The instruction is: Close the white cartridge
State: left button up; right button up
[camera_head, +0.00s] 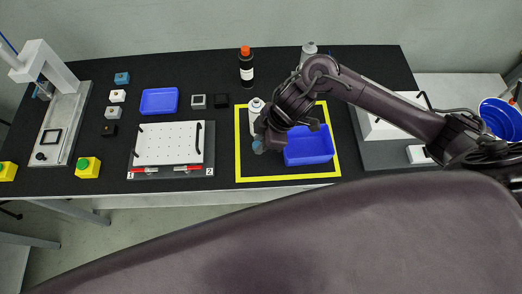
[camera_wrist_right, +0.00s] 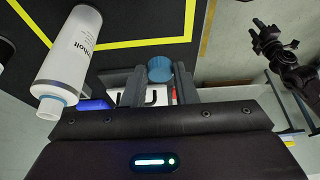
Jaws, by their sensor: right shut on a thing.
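The white cartridge (camera_head: 256,106) stands on the black table, at the left part of the yellow-taped square, just left of my right gripper. It shows large in the right wrist view (camera_wrist_right: 72,52), with dark lettering and a pale blue, uncapped-looking end. My right gripper (camera_head: 262,143) is shut on a small blue cap (camera_head: 257,146). The cap shows between its fingers in the wrist view (camera_wrist_right: 160,69), apart from the cartridge. A dark arm end, seemingly my left gripper (camera_wrist_right: 268,38), is at the wrist view's upper right; its jaws are unclear.
A blue tray (camera_head: 309,147) lies inside the yellow square, beside my right gripper. Behind stand a dark bottle with orange cap (camera_head: 246,68) and another pale bottle (camera_head: 308,50). A white perforated plate (camera_head: 168,143) is to the left. A blue bucket (camera_head: 501,119) is far right.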

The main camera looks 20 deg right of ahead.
notch_tip(320, 180, up, 8)
jog(key=shift+r+p, duration=0.25)
jog(key=shift+p, duration=0.15)
